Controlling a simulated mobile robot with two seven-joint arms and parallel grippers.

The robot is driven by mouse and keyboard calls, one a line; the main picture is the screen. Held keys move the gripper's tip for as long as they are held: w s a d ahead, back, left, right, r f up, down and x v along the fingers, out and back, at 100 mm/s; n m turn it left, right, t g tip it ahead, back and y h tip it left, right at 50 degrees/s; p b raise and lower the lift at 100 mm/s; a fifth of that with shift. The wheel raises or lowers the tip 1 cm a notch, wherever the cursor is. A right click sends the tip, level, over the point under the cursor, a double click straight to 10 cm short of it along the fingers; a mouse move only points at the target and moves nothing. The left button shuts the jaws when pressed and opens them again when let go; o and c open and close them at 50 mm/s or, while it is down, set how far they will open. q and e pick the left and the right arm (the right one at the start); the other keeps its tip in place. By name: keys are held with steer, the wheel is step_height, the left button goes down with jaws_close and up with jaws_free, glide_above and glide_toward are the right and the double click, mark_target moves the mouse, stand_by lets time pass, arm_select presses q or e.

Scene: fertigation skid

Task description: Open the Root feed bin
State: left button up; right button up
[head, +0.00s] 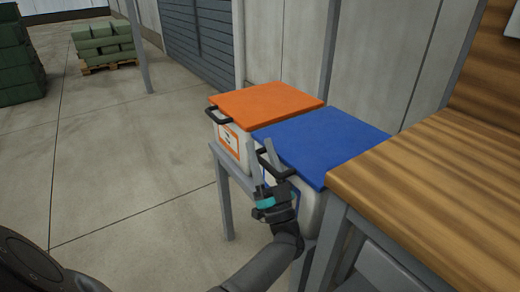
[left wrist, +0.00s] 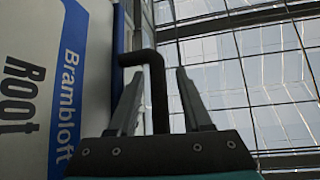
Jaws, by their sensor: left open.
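The Root feed bin (head: 320,145) is a white bin with a shut blue lid. In the left wrist view its label (left wrist: 35,90) reads "Brambloft" and "Root", turned on its side. Its black handle (head: 284,175) sticks out at the front edge of the lid. My left gripper (head: 259,144) is open at this handle. In the left wrist view the handle (left wrist: 157,90) runs between the two spread fingers (left wrist: 158,72), and I see no firm grip on it. My right gripper is not in view.
A white bin with an orange lid (head: 265,103) and black handle stands next to it on the same grey stand (head: 223,190). A wooden worktop (head: 430,180) is close on the right. Green sacks on a pallet (head: 105,45) stand far back.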

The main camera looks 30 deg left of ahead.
arm_select(q)
jaws_close()
stand_by(0.3)
stand_by(1.1)
